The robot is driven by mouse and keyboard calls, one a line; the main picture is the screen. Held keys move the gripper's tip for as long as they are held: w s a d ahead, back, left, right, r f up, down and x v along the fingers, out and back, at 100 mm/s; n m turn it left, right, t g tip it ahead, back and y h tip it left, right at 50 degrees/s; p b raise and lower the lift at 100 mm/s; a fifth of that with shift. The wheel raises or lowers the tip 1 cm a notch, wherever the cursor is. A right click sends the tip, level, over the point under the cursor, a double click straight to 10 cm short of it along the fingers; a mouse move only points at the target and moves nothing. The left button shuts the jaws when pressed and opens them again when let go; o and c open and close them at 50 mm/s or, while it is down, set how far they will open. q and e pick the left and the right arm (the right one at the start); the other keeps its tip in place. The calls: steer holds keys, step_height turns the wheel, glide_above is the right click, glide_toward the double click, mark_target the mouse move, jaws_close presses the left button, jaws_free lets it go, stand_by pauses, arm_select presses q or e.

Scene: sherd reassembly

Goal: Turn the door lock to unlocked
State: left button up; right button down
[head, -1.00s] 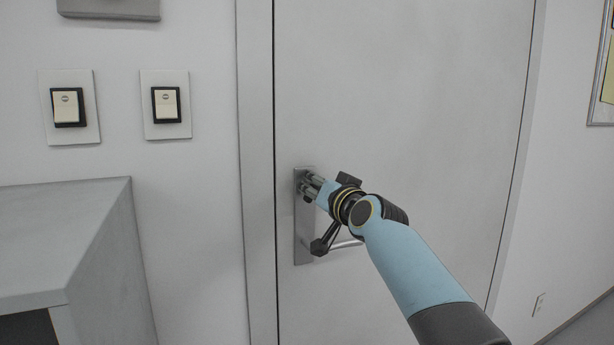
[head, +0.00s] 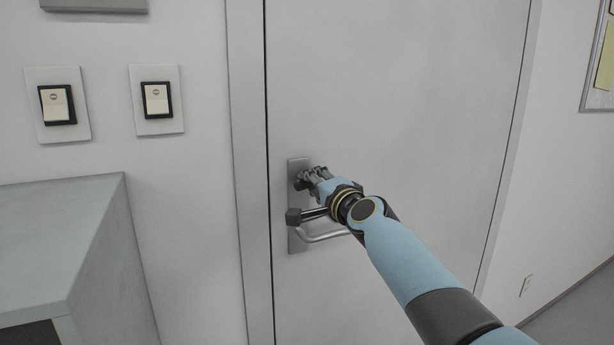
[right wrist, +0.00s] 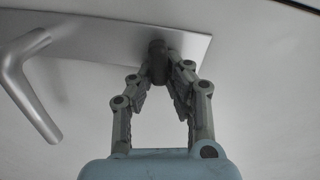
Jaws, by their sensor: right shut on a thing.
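The door (head: 400,110) is a plain grey panel, closed in its frame. A metal lock plate (head: 295,240) is on its left side, with a lever handle (head: 322,237) low on it. The lock knob (right wrist: 158,62) is a small dark turn-piece at the upper end of the plate. My right gripper (head: 306,178) reaches it from the lower right. In the right wrist view its two fingers (right wrist: 160,78) close around the knob. The fingers hide much of the knob in the head view. My left gripper is not in view.
Two light switches (head: 57,105) and (head: 157,100) are on the wall left of the door frame. A grey cabinet (head: 60,230) stands at the lower left. A framed board (head: 598,60) hangs on the right wall. The door face is otherwise clear.

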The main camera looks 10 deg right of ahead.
steer(key=shift+a+r+m, duration=0.2)
steer(key=shift+r+m, duration=0.05)
steer(key=shift+m, duration=0.85)
steer(key=shift+w, duration=0.1)
steer(key=c, duration=1.7)
jaws_free()
steer(key=shift+r, duration=0.1)
steer(key=o, duration=0.4)
steer(key=shift+a, duration=0.25)
steer(key=shift+d+f, duration=0.15)
steer(key=shift+f, duration=0.05)
steer(key=shift+s, duration=0.3)
steer(key=s, duration=0.4)
steer(key=s+d, duration=0.1)
steer(key=s, duration=0.2)
steer(key=s+d, duration=0.1)
steer(key=s, duration=0.3)
steer(key=shift+s+d+r, duration=0.1)
steer(key=shift+s+r, duration=0.1)
steer(key=shift+s, duration=0.15)
